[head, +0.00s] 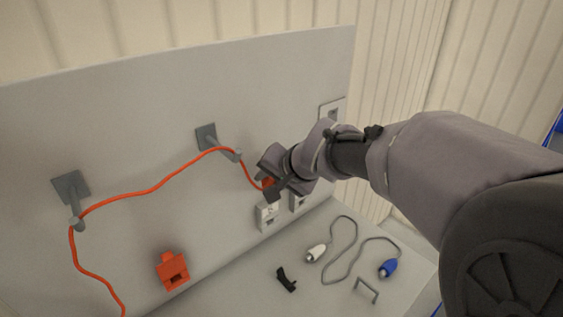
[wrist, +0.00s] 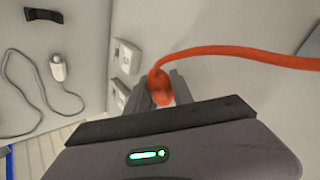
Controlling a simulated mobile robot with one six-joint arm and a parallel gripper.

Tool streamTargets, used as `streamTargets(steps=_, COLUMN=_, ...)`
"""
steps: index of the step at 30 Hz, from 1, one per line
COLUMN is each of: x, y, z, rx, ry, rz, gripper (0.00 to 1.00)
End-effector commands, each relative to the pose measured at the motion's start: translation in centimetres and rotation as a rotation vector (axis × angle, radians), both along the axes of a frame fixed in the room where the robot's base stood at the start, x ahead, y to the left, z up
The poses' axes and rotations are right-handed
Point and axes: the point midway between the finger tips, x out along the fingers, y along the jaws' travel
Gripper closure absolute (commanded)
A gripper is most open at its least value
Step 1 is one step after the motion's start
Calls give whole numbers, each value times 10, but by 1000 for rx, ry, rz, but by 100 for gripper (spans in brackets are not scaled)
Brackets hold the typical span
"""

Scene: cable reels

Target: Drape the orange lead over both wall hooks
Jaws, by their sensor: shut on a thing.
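The orange lead (head: 150,190) runs along the grey wall panel. It lies over the left wall hook (head: 74,205) and over the right wall hook (head: 222,147), and hangs down from the left hook out of the bottom of the head view. Between the hooks it sags slightly. My gripper (head: 270,187) is to the right of and below the right hook, shut on the orange plug end of the lead. In the wrist view the plug (wrist: 160,88) sits between the fingers, and the lead leads off to the right.
White sockets (head: 267,215) are on the panel just below my gripper. An orange box (head: 172,270) is fixed lower left.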

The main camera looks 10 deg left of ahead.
Motion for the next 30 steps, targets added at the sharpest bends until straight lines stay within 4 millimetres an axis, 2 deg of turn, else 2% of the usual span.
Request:
streamTargets(steps=7, x=0, y=0, z=0, rx=0, ry=0, rz=0, gripper=100)
streamTargets(steps=8, x=0, y=0, z=0, rx=0, ry=0, rz=0, gripper=70)
streamTargets(steps=11, x=0, y=0, z=0, rx=0, ry=0, rz=0, gripper=50)
streamTargets(steps=12, x=0, y=0, z=0, rx=0, ry=0, rz=0, gripper=47)
streamTargets(steps=19, x=0, y=0, z=0, rx=1, ry=0, rz=-1, gripper=45)
streamTargets(steps=22, x=0, y=0, z=0, rx=1, ry=0, rz=-1, gripper=25)
streamTargets(steps=23, x=0, y=0, z=0, rx=1, ry=0, rz=-1, gripper=21)
streamTargets(steps=30, x=0, y=0, z=0, rx=1, ry=0, rz=-1, gripper=21)
